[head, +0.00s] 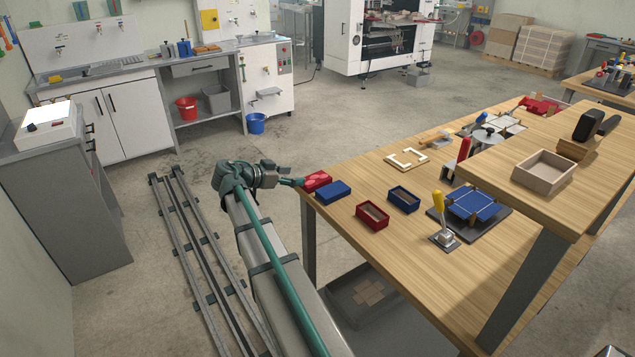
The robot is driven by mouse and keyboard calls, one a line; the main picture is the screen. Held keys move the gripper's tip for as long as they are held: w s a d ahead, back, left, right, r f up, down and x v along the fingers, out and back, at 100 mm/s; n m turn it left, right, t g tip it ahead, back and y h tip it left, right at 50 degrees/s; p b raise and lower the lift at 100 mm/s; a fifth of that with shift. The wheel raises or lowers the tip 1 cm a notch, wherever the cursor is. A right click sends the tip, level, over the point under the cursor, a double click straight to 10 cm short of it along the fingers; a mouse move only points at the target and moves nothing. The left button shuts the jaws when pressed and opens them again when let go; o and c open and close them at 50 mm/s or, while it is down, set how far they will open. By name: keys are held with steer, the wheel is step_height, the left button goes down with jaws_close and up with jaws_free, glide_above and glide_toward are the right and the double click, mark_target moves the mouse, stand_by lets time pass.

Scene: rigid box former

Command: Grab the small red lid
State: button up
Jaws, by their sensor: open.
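The small red lid (318,180) lies at the near left corner of the wooden workbench, close to its edge. My gripper (299,182) is at the left side of the red lid, at about the bench edge. It is open. It is too small here to tell whether a finger touches the lid. A blue lid (333,191) lies just right of the red one. An open red box (371,216) and an open blue box (404,199) stand further right on the bench.
A blue panel on a dark fixture (470,206) and a yellow-handled clamp (440,214) stand to the right. A cream square frame (407,157) lies behind. A raised shelf (515,190) holds a wooden tray (543,171). The bench surface (360,180) between is clear.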

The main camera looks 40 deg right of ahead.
mark_target(317, 178)
steer(key=x, duration=0.4)
steer(key=shift+d+f+p, duration=0.15)
steer(key=shift+d+p, duration=0.1)
steer(key=shift+p, duration=0.1)
steer(key=shift+f+p+x, duration=0.2)
steer(key=shift+p+x, duration=0.25)
steer(key=shift+x, duration=0.95)
steer(key=shift+f+p+x, duration=0.15)
steer(key=shift+p+x, duration=0.25)
steer(key=shift+x, duration=1)
steer(key=shift+a, duration=0.2)
steer(key=shift+c, duration=0.2)
steer(key=c, duration=0.6)
steer(key=shift+r, duration=0.1)
